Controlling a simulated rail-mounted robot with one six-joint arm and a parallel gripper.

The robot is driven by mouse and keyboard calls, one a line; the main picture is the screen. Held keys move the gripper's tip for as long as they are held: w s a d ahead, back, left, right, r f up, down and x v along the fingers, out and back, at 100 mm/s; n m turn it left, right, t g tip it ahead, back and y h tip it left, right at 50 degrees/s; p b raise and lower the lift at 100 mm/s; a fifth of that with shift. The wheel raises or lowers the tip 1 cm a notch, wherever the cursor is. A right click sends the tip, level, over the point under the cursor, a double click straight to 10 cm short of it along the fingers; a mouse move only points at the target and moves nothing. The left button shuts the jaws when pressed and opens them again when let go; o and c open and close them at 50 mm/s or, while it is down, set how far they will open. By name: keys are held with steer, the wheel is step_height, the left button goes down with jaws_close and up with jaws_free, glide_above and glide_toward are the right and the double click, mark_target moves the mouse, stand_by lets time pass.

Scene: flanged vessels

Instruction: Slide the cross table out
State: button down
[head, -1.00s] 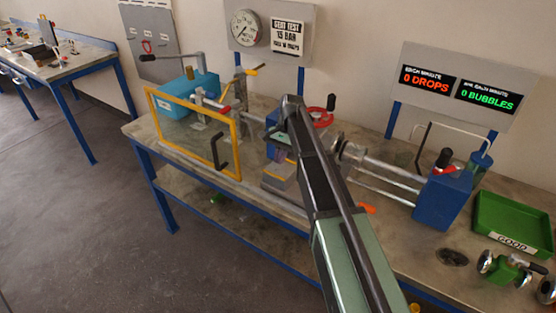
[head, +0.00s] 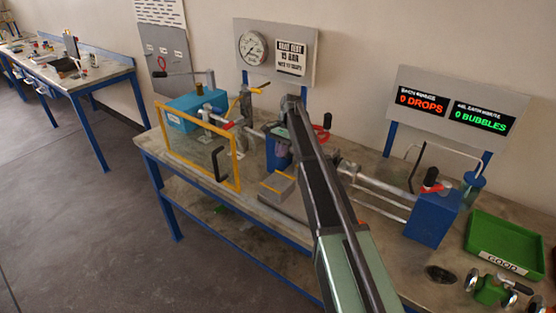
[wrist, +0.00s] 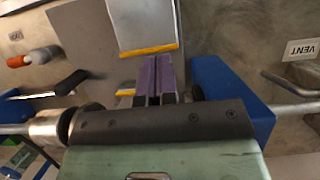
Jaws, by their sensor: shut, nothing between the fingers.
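The cross table appears to be the grey plate with yellow edges (head: 277,187), low at the bench's front middle, right of the yellow frame. In the wrist view a pale plate with a yellow edge (wrist: 146,28) shows beyond my fingers. My gripper (wrist: 156,64) has two purple fingers, pressed together with nothing between them. The fingertips lie close to the plate's yellow edge in that view; I cannot tell whether they touch it.
A yellow frame with a black handle (head: 220,164) stands left of the plate. Rods run right to a blue block (head: 432,216). A red handwheel (head: 322,132) is behind my arm. A green tray (head: 505,240) sits at right. The floor in front is clear.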

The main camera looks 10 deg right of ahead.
mark_target(265, 184)
steer(key=b+x, duration=0.7)
steer(key=x, duration=0.1)
steer(key=shift+f, duration=0.35)
steer(key=s+a, duration=0.1)
steer(key=s+a+p, duration=0.1)
steer(key=a, duration=0.1)
steer(key=shift+s+r, duration=0.15)
steer(key=shift+r, duration=0.15)
steer(key=shift+s+a, duration=0.1)
steer(key=shift+s+a+r, duration=0.1)
steer(key=shift+s+a, duration=0.65)
steer(key=shift+a, duration=0.15)
